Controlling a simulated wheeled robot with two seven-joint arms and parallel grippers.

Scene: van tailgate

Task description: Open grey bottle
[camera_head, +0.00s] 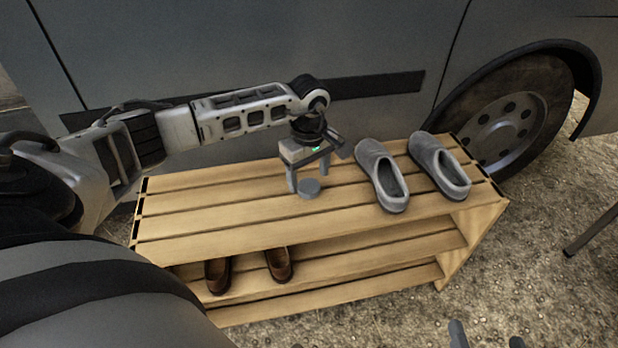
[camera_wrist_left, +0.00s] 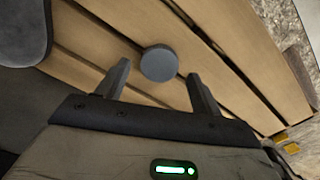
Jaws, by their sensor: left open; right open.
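A small grey round thing (camera_head: 309,188) is on the top of the wooden rack. It looks like the top of the grey bottle, but no bottle body can be made out. My left gripper (camera_head: 307,181) points down, open, with its fingers around or just above it. In the left wrist view the grey round top (camera_wrist_left: 158,63) shows between the two fingertips (camera_wrist_left: 158,70), with a gap on each side. Whether the fingers are level with it cannot be told. My right gripper (camera_head: 487,335) is open and empty at the bottom edge, its fingertips apart.
The slatted wooden rack (camera_head: 210,217) stands beside the grey van (camera_head: 380,40). A pair of grey clogs (camera_head: 370,158) (camera_head: 427,148) sits on top, right of my left gripper. Brown shoes (camera_head: 279,267) are on the lower shelf. The top's left part is clear.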

